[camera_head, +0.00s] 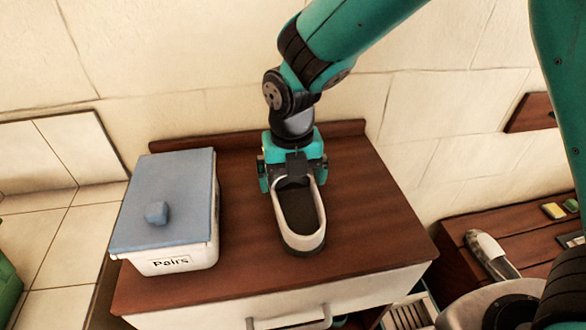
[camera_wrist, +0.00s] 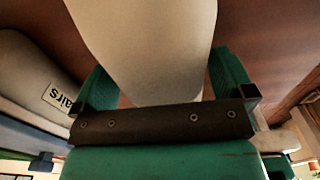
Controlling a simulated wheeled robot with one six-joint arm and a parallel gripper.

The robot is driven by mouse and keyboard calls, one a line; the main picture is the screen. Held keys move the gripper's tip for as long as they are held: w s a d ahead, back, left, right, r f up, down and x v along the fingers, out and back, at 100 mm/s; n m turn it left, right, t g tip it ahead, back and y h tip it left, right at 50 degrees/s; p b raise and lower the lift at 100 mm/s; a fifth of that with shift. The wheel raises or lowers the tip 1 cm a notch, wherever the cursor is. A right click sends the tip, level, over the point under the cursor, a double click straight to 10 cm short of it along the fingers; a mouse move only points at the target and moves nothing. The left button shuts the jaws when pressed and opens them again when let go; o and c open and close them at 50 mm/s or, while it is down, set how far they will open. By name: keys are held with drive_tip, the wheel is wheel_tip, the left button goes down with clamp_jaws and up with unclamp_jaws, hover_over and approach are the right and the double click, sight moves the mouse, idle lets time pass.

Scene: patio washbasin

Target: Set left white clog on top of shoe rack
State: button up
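A white clog (camera_head: 317,231) with a dark inside is on the brown top of the shoe rack (camera_head: 375,235), right of centre, toe toward the front edge. It looks level, but any small gap under it is hidden. My gripper (camera_head: 292,178) is at its heel, with one finger on each side. In the wrist view the pale clog (camera_wrist: 150,45) lies between the green fingers of my gripper (camera_wrist: 168,70). Whether they press on it is not clear. A second white clog (camera_head: 487,247) lies on the wooden bench at the right.
A white box (camera_head: 190,258) labelled "Pairs", with a blue lid (camera_head: 168,195), stands on the rack top left of the clog. The wooden bench (camera_head: 510,225) at the right also holds a yellow sponge (camera_head: 553,211). A tiled wall rises behind the rack. The rack top's right side is clear.

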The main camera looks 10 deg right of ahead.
wheel_tip(320, 180, up, 12)
drive_tip(key=shift+r, duration=0.15)
drive_tip(key=s+d+r+m+y, duration=0.1)
drive_tip(key=s+d+m+y, duration=0.1)
drive_tip(key=s+m, duration=0.7)
drive_tip(key=s+d+m+y, duration=0.2)
drive_tip(key=s+d+m, duration=0.3)
drive_tip(key=m, duration=1.5)
drive_tip(key=shift+s+d+r, duration=0.2)
drive_tip(key=shift+s+r, duration=0.2)
drive_tip(key=shift+s, duration=1.5)
